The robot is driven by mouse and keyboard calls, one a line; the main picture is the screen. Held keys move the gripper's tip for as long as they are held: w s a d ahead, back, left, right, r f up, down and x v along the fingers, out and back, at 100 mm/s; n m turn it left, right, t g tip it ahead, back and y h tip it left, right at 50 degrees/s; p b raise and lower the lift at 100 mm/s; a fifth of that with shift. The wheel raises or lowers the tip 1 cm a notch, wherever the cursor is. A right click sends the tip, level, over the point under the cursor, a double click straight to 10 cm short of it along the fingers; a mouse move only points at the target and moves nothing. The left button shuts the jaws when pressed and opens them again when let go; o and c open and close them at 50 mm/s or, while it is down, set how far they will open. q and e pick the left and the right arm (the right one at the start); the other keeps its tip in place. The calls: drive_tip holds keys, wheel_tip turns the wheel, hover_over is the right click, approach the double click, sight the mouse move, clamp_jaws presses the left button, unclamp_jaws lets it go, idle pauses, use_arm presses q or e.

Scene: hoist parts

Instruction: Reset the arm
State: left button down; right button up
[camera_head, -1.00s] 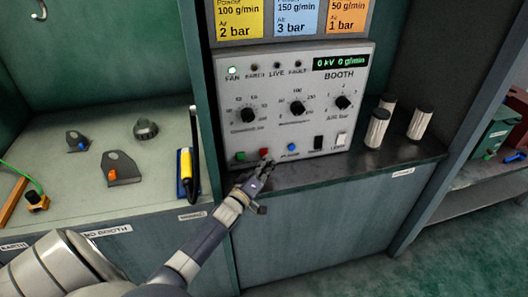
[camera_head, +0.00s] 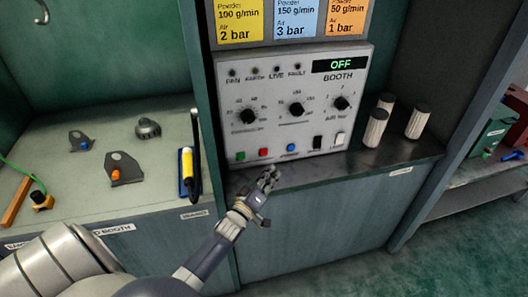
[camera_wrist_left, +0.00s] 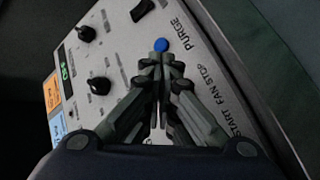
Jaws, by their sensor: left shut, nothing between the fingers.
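My left gripper (camera_head: 268,181) is shut and empty. In the head view it is just in front of the booth control panel (camera_head: 228,135), low, below the row of buttons and apart from them. The green button (camera_head: 240,156), red button (camera_head: 264,153) and blue button (camera_head: 291,148) are all visible. In the left wrist view the closed fingers (camera_wrist_left: 162,62) point toward the panel, with the blue button (camera_wrist_left: 161,45) just beyond their tips. The fingers hide part of the panel there. My right gripper is not in view.
Three cylindrical filters (camera_head: 376,127) stand on the dark shelf right of the panel. Metal hoist parts (camera_head: 122,167) and a yellow-handled tool (camera_head: 187,168) lie on the left bench. A divider post (camera_head: 203,100) stands between bench and panel. The shelf before the panel is mostly clear.

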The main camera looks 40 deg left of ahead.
use_arm(q)
drive_tip(key=shift+d+f, duration=0.1)
idle(0.6)
drive_tip(key=s+d+f+m+g, duration=0.3)
drive_tip(key=s+d+g, duration=0.1)
drive_tip(key=s, duration=0.2)
drive_tip(key=s+d+f+m+g, duration=0.3)
drive_tip(key=s+d+g, duration=0.15)
drive_tip(key=s, duration=0.25)
drive_tip(key=s+d+r+m+g+h, duration=0.1)
drive_tip(key=s+d+m+g, duration=0.2)
drive_tip(key=s, duration=0.6)
drive_tip(key=s+d+r+m+g+h, duration=0.1)
drive_tip(key=s+d+r+m+g, duration=0.2)
drive_tip(key=s, duration=0.7)
wheel_tip(320, 180, down, 29)
drive_tip(key=s+g, duration=0.2)
drive_tip(key=s, duration=0.1)
drive_tip(key=s+a+f+m+g, duration=0.1)
drive_tip(key=s+a+f, duration=0.1)
drive_tip(key=s+f, duration=1.2)
drive_tip(key=shift+s+f+y, duration=0.3)
drive_tip(key=shift+s+f, duration=0.05)
drive_tip(key=shift+s, duration=0.65)
